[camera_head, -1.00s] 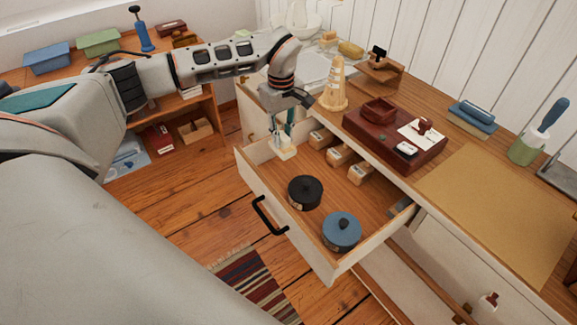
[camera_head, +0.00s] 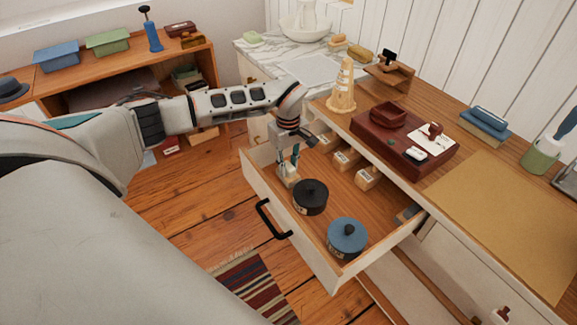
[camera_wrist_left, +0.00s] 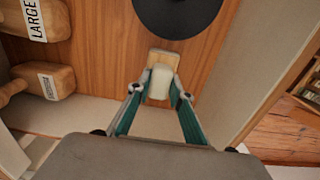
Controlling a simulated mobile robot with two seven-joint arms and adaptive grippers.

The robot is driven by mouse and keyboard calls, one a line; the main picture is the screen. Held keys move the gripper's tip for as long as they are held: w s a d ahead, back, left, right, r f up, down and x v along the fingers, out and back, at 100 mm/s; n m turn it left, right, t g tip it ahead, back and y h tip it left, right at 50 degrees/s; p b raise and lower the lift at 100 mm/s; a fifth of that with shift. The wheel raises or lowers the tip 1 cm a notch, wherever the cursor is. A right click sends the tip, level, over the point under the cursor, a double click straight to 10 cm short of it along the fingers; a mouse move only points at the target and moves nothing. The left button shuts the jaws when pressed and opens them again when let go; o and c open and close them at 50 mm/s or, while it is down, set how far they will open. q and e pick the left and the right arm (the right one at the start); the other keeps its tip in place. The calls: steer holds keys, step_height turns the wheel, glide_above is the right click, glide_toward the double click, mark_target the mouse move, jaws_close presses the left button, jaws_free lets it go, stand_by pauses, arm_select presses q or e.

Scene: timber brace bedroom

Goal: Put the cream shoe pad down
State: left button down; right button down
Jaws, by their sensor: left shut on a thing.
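The cream shoe pad (camera_head: 290,181) is in the left end of the open drawer, beside the black round tin (camera_head: 311,196). My left gripper (camera_head: 288,166) points down and is shut on the pad. In the left wrist view the cream pad (camera_wrist_left: 160,82) with its pale wooden part sits between the two teal-sided fingers (camera_wrist_left: 160,92), near the black tin (camera_wrist_left: 178,12). The pad is low over the drawer floor; I cannot tell whether it touches. My right gripper is not in view.
A blue round tin (camera_head: 347,237) stands in the drawer's near part. Several wooden blocks with labels, one of them here (camera_head: 346,158), line the drawer's back. The open drawer (camera_head: 277,214) has bare floor between the tins and blocks. A dark red tray (camera_head: 437,165) sits on the desktop above.

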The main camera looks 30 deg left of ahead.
mark_target(288, 165)
arm_select(q)
steer(key=shift+f, duration=0.1)
steer(key=c, duration=1.9)
jaws_free()
steer(key=shift+o, duration=0.4)
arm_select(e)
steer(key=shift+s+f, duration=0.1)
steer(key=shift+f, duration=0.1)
